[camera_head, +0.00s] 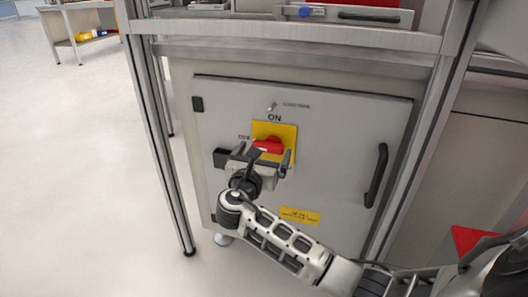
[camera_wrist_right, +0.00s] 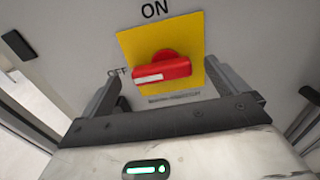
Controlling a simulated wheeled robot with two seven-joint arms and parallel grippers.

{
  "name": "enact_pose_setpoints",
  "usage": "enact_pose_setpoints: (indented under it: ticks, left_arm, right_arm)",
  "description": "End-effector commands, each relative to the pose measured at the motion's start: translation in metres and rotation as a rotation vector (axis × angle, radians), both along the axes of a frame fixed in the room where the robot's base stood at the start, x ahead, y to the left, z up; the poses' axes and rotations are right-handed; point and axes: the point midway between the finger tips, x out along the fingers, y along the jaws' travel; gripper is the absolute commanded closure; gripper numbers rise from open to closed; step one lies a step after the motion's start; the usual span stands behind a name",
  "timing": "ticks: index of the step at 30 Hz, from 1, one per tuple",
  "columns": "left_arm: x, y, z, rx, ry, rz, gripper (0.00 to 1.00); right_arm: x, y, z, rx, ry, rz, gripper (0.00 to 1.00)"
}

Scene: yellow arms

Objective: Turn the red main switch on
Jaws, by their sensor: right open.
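The red main switch (camera_head: 268,145) sits on a yellow plate (camera_head: 288,131) on the grey cabinet door. In the right wrist view the switch's red handle (camera_wrist_right: 162,69) lies roughly horizontal, and its white-marked end points toward the OFF lettering (camera_wrist_right: 117,71) at the left. The ON lettering (camera_wrist_right: 155,9) is above the plate. My right gripper (camera_head: 257,160) is open in front of the switch, one finger on each side of the handle. In the right wrist view the fingers (camera_wrist_right: 163,78) appear apart from the handle. My left gripper is not in view.
The cabinet door has a black pull handle (camera_head: 376,175) at right and a yellow label (camera_head: 300,216) below the switch. A metal frame post (camera_head: 162,140) stands left of the cabinet, and a shelf edge (camera_head: 300,35) runs above it. The floor at left is clear.

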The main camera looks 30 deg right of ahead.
Motion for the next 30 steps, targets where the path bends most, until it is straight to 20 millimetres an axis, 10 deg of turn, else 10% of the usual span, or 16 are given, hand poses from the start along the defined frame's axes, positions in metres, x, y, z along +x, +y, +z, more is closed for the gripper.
enact_pose_setpoints:
  ticks: [16,21,30]
  left_arm:
    - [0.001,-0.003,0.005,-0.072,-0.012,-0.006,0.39]
    - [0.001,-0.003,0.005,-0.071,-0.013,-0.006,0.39]
    - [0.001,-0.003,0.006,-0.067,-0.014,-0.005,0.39]
  right_arm:
    - [0.008,-0.018,0.001,0.001,0.000,0.004,0.02]
    - [0.008,-0.018,0.000,0.001,0.000,0.004,0.44]
    - [0.008,-0.018,0.001,0.013,-0.014,0.003,0.46]
